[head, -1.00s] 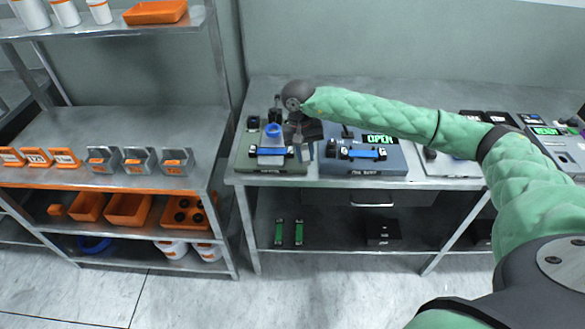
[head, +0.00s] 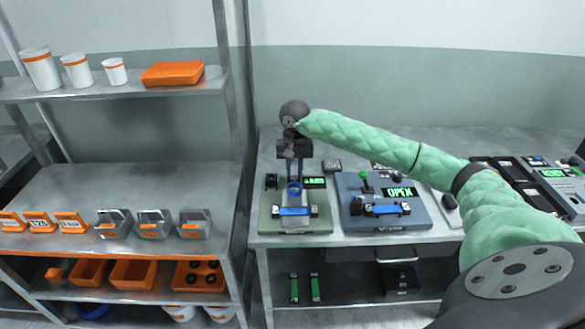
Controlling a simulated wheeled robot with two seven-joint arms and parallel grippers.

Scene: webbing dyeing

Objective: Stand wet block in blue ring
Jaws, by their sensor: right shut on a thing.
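My right gripper (head: 295,172) points straight down over the green-grey station at the left end of the bench. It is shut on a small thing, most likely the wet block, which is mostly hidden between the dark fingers. The blue ring (head: 294,190) is on the station, directly below or just in front of the fingertips. I cannot tell whether the held thing touches the ring. My left gripper is not in view.
The green-grey station (head: 268,222) has a blue bar (head: 294,211) across its front and a small green display. To its right is a blue-grey station (head: 365,221) with an OPEN display (head: 398,192). A shelf rack (head: 120,189) with grey holders stands left.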

